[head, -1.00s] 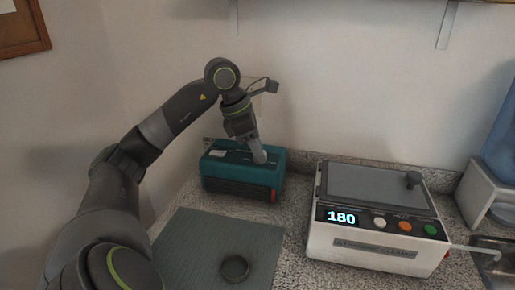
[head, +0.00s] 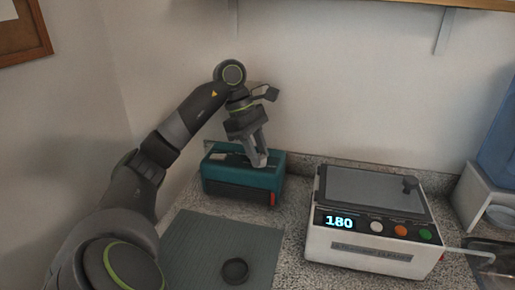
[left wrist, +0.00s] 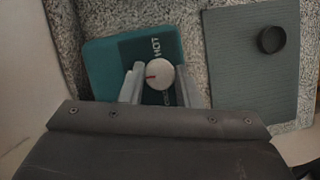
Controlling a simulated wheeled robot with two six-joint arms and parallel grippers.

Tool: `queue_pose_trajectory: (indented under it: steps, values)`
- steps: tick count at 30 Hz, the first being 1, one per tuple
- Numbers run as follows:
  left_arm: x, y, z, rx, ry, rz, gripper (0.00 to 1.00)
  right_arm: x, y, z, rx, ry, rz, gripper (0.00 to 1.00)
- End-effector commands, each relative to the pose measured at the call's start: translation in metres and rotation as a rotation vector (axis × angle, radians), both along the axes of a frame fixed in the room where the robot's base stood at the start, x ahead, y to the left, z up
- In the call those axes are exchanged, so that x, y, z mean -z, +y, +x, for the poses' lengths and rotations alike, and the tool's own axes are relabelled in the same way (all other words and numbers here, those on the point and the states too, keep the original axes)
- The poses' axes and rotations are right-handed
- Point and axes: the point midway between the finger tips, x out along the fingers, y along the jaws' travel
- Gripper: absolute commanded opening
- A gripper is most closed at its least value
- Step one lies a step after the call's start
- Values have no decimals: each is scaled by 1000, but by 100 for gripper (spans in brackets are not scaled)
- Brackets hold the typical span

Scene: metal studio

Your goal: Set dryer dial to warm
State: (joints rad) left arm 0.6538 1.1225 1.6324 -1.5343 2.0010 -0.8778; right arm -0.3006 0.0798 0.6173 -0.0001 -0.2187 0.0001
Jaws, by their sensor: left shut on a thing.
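The teal dryer (head: 240,182) stands on the counter against the back wall; it also shows in the left wrist view (left wrist: 100,60). Its round white dial (left wrist: 159,74) has a red mark pointing left in the left wrist view. The word HOT is printed beside the dial; another label is partly hidden by a finger. My left gripper (head: 259,161) reaches down onto the dryer's top. It is shut on the dial, one finger on each side, as the left wrist view shows (left wrist: 158,84). In the head view the fingers hide the dial. My right gripper is out of view.
A grey ribbed mat (head: 205,250) lies in front of the dryer with a small dark round dish (head: 235,270) on it. A white lidded machine (head: 360,262) reading 180 stands to the right. A blue container (head: 500,135) is at the far right.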

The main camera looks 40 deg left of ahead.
Motion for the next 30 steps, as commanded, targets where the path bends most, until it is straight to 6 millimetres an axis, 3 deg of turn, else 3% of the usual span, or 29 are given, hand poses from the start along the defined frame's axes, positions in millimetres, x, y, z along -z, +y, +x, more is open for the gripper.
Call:
queue_pose_trajectory:
  steps: [16,17,21,30]
  values:
    - [-1,0,1,30,-3,2,7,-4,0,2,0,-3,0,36]
    - [-1,0,1,30,-3,2,31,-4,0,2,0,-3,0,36]
    - [-1,0,1,30,-3,1,49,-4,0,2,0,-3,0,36]
    - [-1,0,0,30,-1,0,51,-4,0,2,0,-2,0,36]
